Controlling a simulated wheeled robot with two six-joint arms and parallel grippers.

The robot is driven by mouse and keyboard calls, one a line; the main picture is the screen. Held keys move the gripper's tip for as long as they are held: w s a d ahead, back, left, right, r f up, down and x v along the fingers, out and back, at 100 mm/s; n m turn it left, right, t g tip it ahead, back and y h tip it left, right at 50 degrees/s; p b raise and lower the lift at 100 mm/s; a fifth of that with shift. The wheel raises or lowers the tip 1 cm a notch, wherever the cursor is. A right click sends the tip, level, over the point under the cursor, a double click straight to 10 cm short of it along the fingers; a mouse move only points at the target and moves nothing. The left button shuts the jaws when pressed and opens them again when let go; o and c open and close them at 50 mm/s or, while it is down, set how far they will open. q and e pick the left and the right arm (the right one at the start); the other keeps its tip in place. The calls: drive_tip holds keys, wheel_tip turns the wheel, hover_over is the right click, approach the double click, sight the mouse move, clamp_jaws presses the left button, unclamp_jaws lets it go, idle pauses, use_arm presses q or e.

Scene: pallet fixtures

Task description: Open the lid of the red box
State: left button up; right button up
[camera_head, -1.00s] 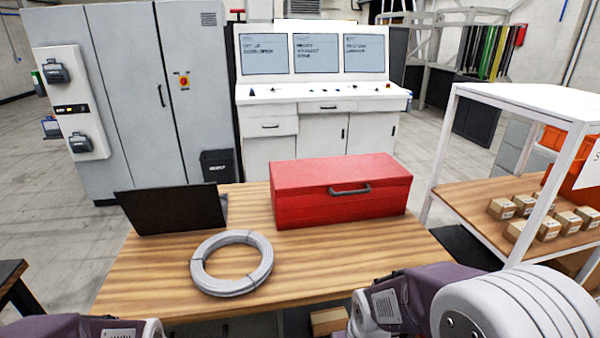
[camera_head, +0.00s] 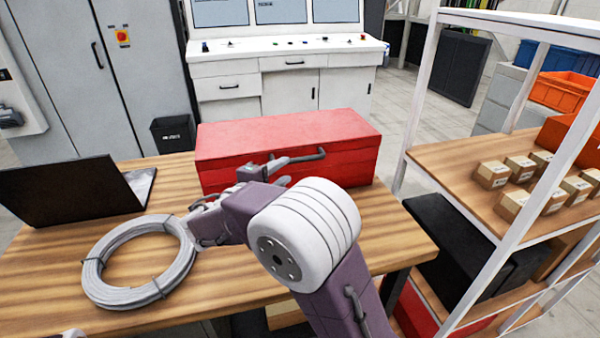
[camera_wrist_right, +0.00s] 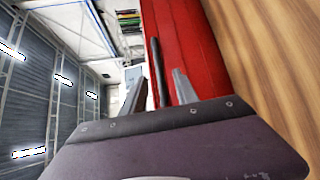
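The red box (camera_head: 235,142) stands shut on the wooden table, with its lid (camera_head: 290,132) down. A dark handle (camera_head: 318,154) sticks out from its front. My right gripper (camera_head: 285,170) is at the front of the box, by the left part of the handle. In the right wrist view, the gripper (camera_wrist_right: 160,84) is open, and the handle bar (camera_wrist_right: 155,62) shows between its two fingers. I cannot tell whether either finger touches the bar. The right forearm hides the lower front of the box in the head view.
A coil of grey cable (camera_head: 98,285) lies on the table (camera_head: 40,265), left of my right arm. An open laptop (camera_head: 65,190) stands behind it. A white-framed shelf (camera_head: 490,225) with small cartons (camera_head: 492,174) stands close on the right.

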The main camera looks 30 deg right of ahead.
sight(299, 161)
drive_tip(key=p+x, duration=0.1)
drive_tip(key=x, duration=0.8)
drive_tip(key=shift+s+d+r, duration=0.1)
drive_tip(key=shift+s+r, duration=0.05)
drive_tip(key=shift+s, duration=0.05)
clamp_jaws()
idle(1.0)
